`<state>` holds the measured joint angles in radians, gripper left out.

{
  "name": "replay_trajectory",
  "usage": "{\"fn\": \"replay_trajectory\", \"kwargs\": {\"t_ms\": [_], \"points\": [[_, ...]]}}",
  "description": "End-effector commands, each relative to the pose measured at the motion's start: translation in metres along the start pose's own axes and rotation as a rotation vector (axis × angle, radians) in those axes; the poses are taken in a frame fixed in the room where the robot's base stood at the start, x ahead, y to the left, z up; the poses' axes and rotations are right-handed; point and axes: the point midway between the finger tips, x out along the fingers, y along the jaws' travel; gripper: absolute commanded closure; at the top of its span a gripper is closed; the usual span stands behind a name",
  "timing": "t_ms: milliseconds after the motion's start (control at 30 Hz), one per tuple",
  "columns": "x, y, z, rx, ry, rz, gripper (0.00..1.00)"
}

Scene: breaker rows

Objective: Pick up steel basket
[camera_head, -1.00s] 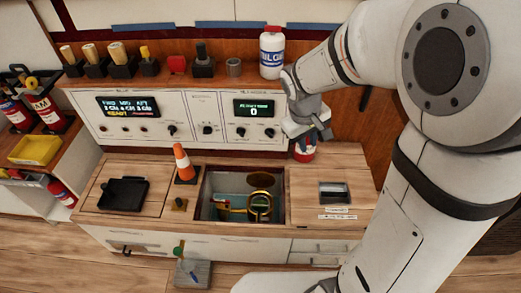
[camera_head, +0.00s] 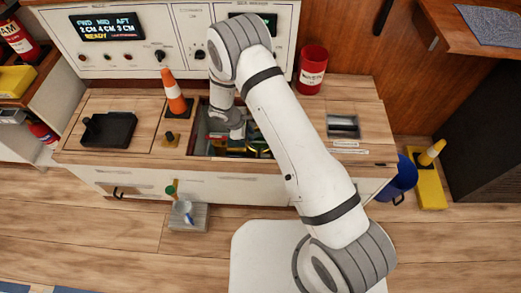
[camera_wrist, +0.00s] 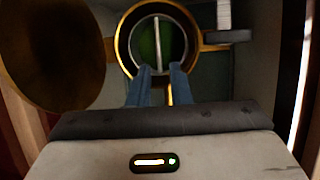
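I cannot clearly make out a steel basket. In the wrist view, a round brass-rimmed vessel (camera_wrist: 122,50) with a dark green inside and a pale bar across it lies just past my fingertips. My gripper (camera_wrist: 160,68) has two bluish fingers, parted with a gap, and nothing shows between them except the vessel's near edge and bar end. In the head view, my gripper (camera_head: 236,134) reaches down into the open bin (camera_head: 198,140) in the counter. My arm hides much of the bin's contents; bits of brass and green show there.
A large dark brass-edged round thing (camera_wrist: 55,50) is close at the left in the wrist view. An orange cone (camera_head: 174,94) stands left of the bin, with a black tray (camera_head: 108,130) beyond it. A red can (camera_head: 311,72) stands behind at the right. Bin walls are close.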

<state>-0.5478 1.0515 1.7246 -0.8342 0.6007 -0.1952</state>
Motion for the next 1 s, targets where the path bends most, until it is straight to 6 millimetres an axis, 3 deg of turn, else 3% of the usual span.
{"fn": "replay_trajectory", "kwargs": {"t_ms": [600,833,1000], "points": [[0.074,0.002,-0.002,0.000,0.000,-0.001,0.82],[0.074,0.002,-0.001,-0.001,0.000,0.000,0.82],[0.074,0.002,-0.001,-0.001,0.000,0.000,0.96]]}}
